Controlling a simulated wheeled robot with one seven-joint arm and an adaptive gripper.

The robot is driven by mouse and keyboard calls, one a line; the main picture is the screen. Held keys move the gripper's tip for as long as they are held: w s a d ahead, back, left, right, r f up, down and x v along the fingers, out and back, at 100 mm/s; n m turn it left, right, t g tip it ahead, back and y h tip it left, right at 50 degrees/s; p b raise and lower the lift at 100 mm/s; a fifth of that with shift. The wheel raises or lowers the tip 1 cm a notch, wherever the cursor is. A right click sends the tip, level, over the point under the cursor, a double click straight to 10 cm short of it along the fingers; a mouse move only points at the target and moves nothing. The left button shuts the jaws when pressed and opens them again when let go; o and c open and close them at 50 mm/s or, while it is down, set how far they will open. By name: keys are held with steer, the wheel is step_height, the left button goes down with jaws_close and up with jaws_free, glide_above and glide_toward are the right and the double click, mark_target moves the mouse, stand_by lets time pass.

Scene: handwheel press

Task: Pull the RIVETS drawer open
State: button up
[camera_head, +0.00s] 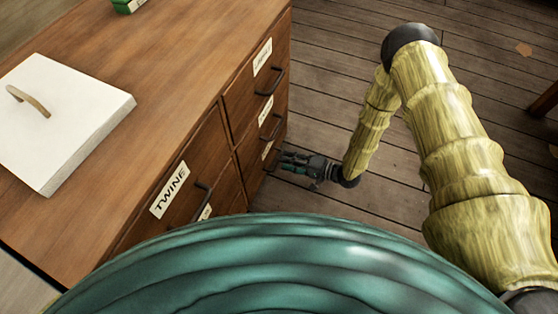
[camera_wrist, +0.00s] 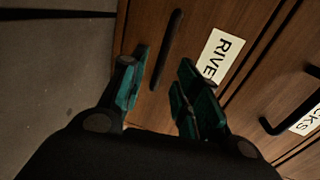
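The RIVETS drawer (camera_wrist: 195,25) shows in the wrist view as a brown wooden front. Its white label (camera_wrist: 222,52) reads "RIVE", with the rest hidden behind a finger. Its dark bar handle (camera_wrist: 173,30) is beside the label. My gripper (camera_wrist: 163,66) is open, with one teal finger on each side of the handle in the picture. I cannot tell whether the fingers touch it or how deep they reach. In the head view my gripper (camera_head: 290,162) is at the lower drawers on the right of the cabinet, and the RIVETS handle cannot be made out there.
The wooden cabinet (camera_head: 150,55) has several drawers, one labelled TWINE (camera_head: 170,190). A neighbouring handle and a label ending in "CKS" (camera_wrist: 307,119) are at the wrist view's right. Plank floor (camera_head: 325,80) beside the drawers is clear.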

mark_target(279, 158)
steer(key=shift+b+x, duration=0.7)
steer(key=shift+x, duration=1.55)
steer(key=shift+c, duration=0.5)
jaws_close()
